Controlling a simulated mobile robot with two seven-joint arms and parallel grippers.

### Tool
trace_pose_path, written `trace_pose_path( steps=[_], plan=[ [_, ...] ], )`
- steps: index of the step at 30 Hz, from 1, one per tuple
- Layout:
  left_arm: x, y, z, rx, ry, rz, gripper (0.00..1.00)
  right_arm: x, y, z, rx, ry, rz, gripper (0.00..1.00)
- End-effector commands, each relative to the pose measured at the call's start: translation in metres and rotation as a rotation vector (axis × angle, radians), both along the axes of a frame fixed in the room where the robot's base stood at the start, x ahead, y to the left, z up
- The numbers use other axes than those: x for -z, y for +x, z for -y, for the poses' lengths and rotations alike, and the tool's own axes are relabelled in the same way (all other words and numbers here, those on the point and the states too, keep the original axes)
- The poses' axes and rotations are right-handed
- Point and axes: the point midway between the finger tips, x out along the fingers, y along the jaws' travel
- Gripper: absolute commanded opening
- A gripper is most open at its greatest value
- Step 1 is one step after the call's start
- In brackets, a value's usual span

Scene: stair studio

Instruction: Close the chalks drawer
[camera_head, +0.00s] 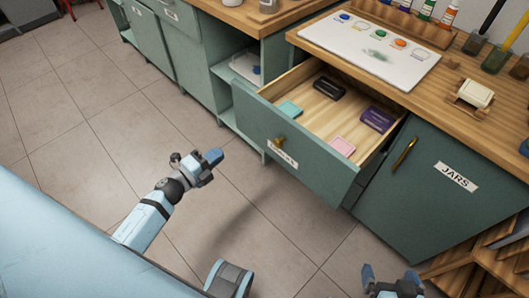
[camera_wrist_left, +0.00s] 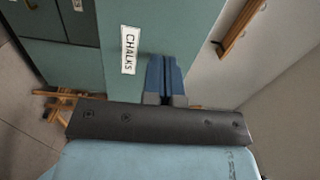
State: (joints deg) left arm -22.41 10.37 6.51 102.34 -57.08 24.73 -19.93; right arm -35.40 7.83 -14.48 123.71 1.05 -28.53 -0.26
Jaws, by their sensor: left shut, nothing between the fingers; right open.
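The chalks drawer (camera_head: 295,150) is pulled well out of the teal cabinet, its wooden inside showing. Its front has a brass knob (camera_head: 280,141) and a white label, which reads CHALKS in the left wrist view (camera_wrist_left: 129,50). Inside lie a teal box (camera_head: 290,109), a black box (camera_head: 329,89), a purple box (camera_head: 377,119) and a pink box (camera_head: 342,147). My left gripper (camera_head: 213,156) is shut and empty, left of the drawer front in the head view; its blue fingers (camera_wrist_left: 165,78) point toward the front. My right gripper (camera_head: 392,276) is open and empty, low at the right.
The JARS cabinet door (camera_head: 420,195) is shut, right of the drawer. A wooden counter (camera_head: 440,92) above holds a paint palette sheet (camera_head: 370,48), bottles and a small wooden stand (camera_head: 473,96). Wooden slats (camera_head: 490,262) stand at bottom right. The tiled floor (camera_head: 90,90) is clear.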

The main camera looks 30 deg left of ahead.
Motion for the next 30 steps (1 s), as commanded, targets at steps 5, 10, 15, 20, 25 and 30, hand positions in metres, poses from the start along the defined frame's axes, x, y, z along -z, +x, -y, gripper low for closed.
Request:
trace_pose_path(
  steps=[5,10,15,20,25,30],
  plan=[
    [0.007,0.007,-0.001,0.02,0.049,0.015,0.0,0.001,0.002,-0.001,-0.002,0.004,0.005,1.0],
    [0.005,0.031,0.007,0.019,0.047,0.016,0.0,0.0,0.002,-0.002,-0.002,0.006,0.009,1.0],
    [0.005,0.066,0.02,0.018,0.046,0.015,0.0,0.001,0.003,-0.003,-0.002,0.007,0.012,1.0],
    [0.006,0.097,0.031,0.018,0.045,0.015,0.0,0.002,0.003,-0.003,-0.002,0.009,0.012,1.0],
    [0.006,0.12,0.04,0.018,0.044,0.014,0.0,0.002,0.003,-0.003,-0.002,0.011,0.015,1.0],
    [0.006,0.132,0.045,0.018,0.044,0.012,0.0,0.0,0.004,-0.003,-0.001,0.013,0.019,1.0]
  ],
)
